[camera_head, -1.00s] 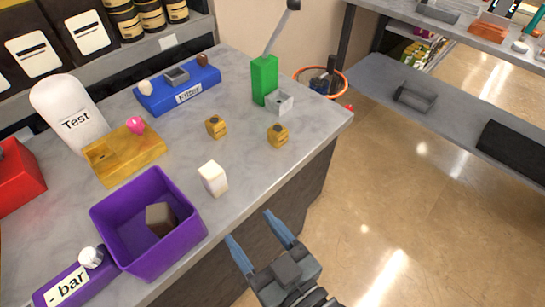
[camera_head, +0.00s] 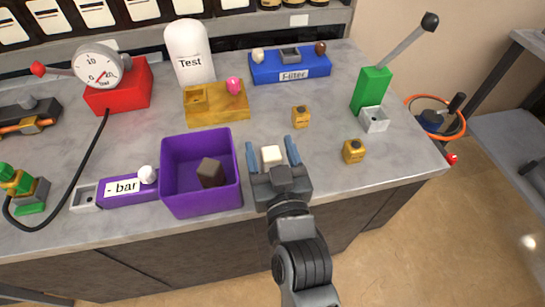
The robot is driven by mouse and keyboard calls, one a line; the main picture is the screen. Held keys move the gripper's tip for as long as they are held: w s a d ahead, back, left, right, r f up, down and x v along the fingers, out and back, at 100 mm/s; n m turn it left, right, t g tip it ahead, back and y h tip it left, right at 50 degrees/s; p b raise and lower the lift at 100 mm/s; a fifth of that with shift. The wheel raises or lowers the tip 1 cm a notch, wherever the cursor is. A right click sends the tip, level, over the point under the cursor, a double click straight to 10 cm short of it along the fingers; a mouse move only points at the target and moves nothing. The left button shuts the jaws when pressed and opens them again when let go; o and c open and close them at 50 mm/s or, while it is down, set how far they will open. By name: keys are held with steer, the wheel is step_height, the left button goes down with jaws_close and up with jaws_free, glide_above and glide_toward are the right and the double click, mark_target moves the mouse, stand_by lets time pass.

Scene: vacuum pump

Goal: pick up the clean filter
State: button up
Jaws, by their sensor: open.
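A white block (camera_head: 271,156), which looks like the clean filter, stands on the grey counter to the right of the purple bin. My gripper (camera_head: 270,144) is open, with its blue fingers on either side of the white block in the picture. No contact shows, and I cannot tell whether the fingers are level with the block or above it. The block's lower part is hidden behind the gripper's palm. A dark brown-grey block (camera_head: 210,172) lies inside the purple bin (camera_head: 201,201).
Small yellow cubes stand on the counter, one (camera_head: 300,117) behind my gripper and one (camera_head: 354,151) to its right. A green lever stand (camera_head: 371,91) is at the right. A blue Filter holder (camera_head: 290,67), yellow block (camera_head: 215,110) and red gauge (camera_head: 118,86) stand farther back.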

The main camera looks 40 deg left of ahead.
steer(key=shift+w+a, duration=0.4)
steer(key=shift+a, duration=0.05)
steer(key=shift+c, duration=0.5)
steer(key=c, duration=1)
steer(key=shift+r, duration=0.1)
